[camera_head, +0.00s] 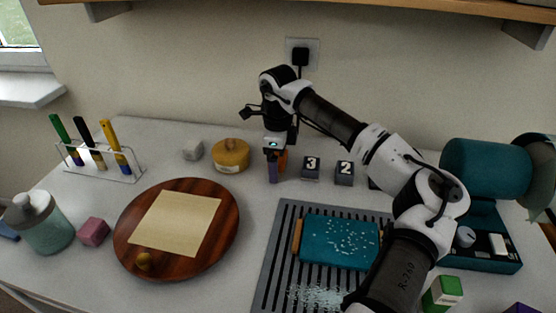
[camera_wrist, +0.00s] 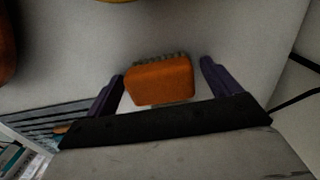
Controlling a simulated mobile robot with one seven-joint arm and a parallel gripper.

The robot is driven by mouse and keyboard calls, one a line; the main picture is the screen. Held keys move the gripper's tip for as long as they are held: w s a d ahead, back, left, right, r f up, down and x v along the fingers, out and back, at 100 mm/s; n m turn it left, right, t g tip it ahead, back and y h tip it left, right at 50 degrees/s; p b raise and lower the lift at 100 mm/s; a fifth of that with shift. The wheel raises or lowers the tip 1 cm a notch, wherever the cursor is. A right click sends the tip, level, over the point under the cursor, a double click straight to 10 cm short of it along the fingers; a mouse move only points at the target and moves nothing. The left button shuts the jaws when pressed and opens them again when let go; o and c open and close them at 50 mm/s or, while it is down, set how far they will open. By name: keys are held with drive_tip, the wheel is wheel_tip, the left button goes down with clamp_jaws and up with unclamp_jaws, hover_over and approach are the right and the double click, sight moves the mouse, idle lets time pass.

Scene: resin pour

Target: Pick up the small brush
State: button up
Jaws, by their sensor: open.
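The small brush shows in the wrist view as an orange block (camera_wrist: 160,82) with a row of dark bristles along its far edge. In the head view only a bit of its orange body (camera_head: 283,160) shows behind my gripper (camera_head: 279,174). My gripper points down at the back middle of the table. In the wrist view its two purple fingers (camera_wrist: 162,72) stand apart, one on each side of the brush, with visible gaps. I cannot tell how high the fingertips are above the table.
Numbered dark blocks (camera_head: 311,168) stand just right of my gripper. A grey slatted mat (camera_head: 272,262) with a teal block (camera_head: 341,243) lies in front. A round wooden board (camera_head: 127,238) lies front left.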

drive_tip(key=c, duration=1.1)
wheel_tip(320, 180, up, 10)
drive_tip(key=shift+r+b, duration=0.1)
drive_tip(key=shift+b, duration=0.75)
